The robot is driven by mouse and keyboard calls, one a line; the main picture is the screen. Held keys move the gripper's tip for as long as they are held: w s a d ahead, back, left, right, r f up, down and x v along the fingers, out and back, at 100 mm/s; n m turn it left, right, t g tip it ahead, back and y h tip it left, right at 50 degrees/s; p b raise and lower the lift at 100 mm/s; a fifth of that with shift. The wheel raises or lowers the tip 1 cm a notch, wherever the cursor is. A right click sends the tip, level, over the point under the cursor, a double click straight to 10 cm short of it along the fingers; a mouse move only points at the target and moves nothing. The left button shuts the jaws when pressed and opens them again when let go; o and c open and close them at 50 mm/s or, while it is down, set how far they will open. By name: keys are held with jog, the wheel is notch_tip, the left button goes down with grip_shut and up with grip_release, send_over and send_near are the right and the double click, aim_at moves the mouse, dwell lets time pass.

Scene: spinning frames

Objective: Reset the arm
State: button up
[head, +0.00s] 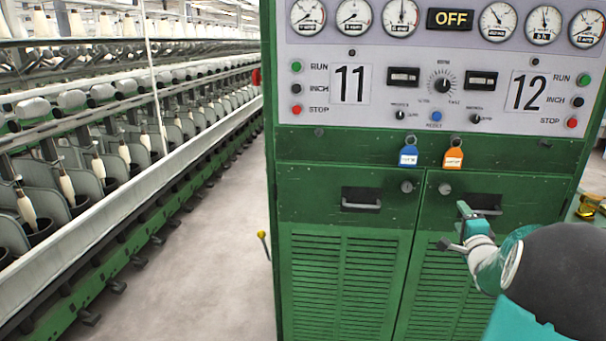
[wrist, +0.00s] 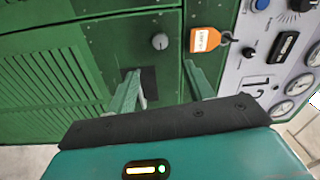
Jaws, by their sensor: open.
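My gripper (head: 454,227) is in front of the right door of the green cabinet (head: 340,235), at the lower right of the head view. Its two fingers stand apart with nothing between them. In the wrist view my gripper (wrist: 162,78) points at the green door face, its fingers spread. A dark recess with a handle (wrist: 148,82) shows just by the left finger. Whether a finger touches the door I cannot tell. My arm reaches in from the lower right of the head view.
A grey control panel (head: 350,125) carries gauges, buttons and an OFF display (head: 450,19). A blue tag (head: 409,156) and an orange tag (head: 453,158) hang below it. A spinning frame (head: 100,170) runs along the left. Bare floor (head: 215,230) lies between it and the cabinet.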

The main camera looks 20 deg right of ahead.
jog(key=w+a+r+n+g+y, duration=0.2)
jog(key=a+n, duration=0.3)
jog(key=a, duration=0.7)
jog(key=w+a+r+n+g+y, duration=0.1)
jog(key=w+a+n+g, duration=0.2)
jog(key=a, duration=0.9)
jog(key=s+a+f+n+g+y, duration=0.2)
jog(key=s+a+n+y, duration=0.1)
jog(key=s+a+n, duration=0.4)
jog(key=s+a+f+n+g+y, duration=0.2)
jog(key=s+a+n, duration=0.5)
jog(key=s+a, duration=0.6)
jog(key=a+g+y, duration=0.1)
jog(key=a, duration=0.5)
jog(key=shift+a+f+n+y, duration=0.3)
jog(key=shift+f, duration=0.1)
jog(key=c, duration=0.3)
jog(key=shift+d, duration=0.1)
jog(key=shift+c, duration=0.2)
jog(key=shift+d, duration=0.1)
